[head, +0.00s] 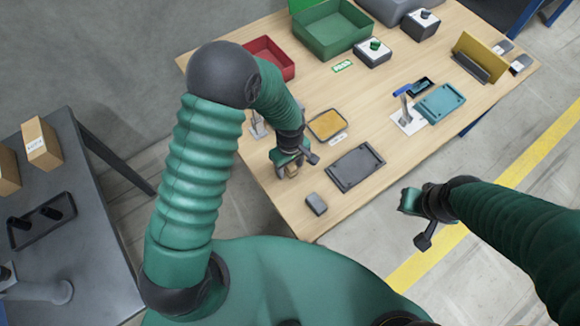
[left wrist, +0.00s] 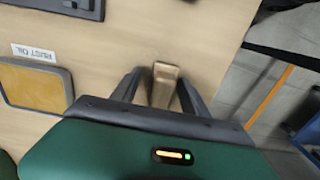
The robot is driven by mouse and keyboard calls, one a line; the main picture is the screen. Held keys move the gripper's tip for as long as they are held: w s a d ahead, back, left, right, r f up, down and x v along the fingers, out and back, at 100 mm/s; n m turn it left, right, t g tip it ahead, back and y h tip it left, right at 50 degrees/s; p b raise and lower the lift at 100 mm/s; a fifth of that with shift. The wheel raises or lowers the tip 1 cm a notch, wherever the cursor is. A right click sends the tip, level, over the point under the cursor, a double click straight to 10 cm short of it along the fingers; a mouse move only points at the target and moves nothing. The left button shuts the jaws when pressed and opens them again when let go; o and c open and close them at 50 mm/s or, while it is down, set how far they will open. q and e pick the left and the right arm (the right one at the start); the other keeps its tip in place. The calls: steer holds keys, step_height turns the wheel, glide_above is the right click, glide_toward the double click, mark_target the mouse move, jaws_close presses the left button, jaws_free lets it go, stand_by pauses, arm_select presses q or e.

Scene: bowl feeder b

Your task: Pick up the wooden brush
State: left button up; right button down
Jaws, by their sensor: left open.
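The wooden brush (left wrist: 165,82) shows in the left wrist view as a tan wooden piece between the two dark fingers of my left gripper (left wrist: 158,90). The fingers stand apart; the right one is very close to the wood, and I cannot tell if it touches. In the head view my left gripper (head: 291,166) is low over the table's near left edge, open, and hides most of the brush. My right gripper (head: 418,220) hangs off the table's front side, over the floor. I cannot make out its finger gap.
On the wooden table (head: 385,185) are an amber-coloured pad (head: 327,125), a dark tray (head: 355,166), a small grey block (head: 316,204), a teal tray (head: 440,103), a red bin (head: 268,58) and a green bin (head: 332,33). A grey side table (head: 85,220) stands at left.

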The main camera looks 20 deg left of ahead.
arm_select(q)
steer(key=shift+a, duration=0.2)
steer(key=c, duration=0.6)
jaws_close()
steer(key=shift+d, duration=0.1)
steer(key=shift+r, duration=0.1)
steer(key=shift+r, duration=0.4)
steer(key=r, duration=0.2)
steer(key=r+p, duration=0.1)
steer(key=shift+s+d, duration=0.1)
steer(key=shift+s, duration=0.15)
steer(key=s+d, duration=0.2)
steer(key=s, duration=0.2)
steer(key=s+d+p, duration=0.1)
steer(key=s+d, duration=0.1)
steer(key=s, duration=0.3)
steer(key=s+d+r, duration=0.1)
steer(key=s+d, duration=0.1)
steer(key=s, duration=0.3)
steer(key=shift+s+r, duration=0.1)
steer(key=shift+s, duration=0.1)
steer(key=shift+o, duration=0.3)
jaws_free()
steer(key=shift+a, duration=0.1)
jaws_close()
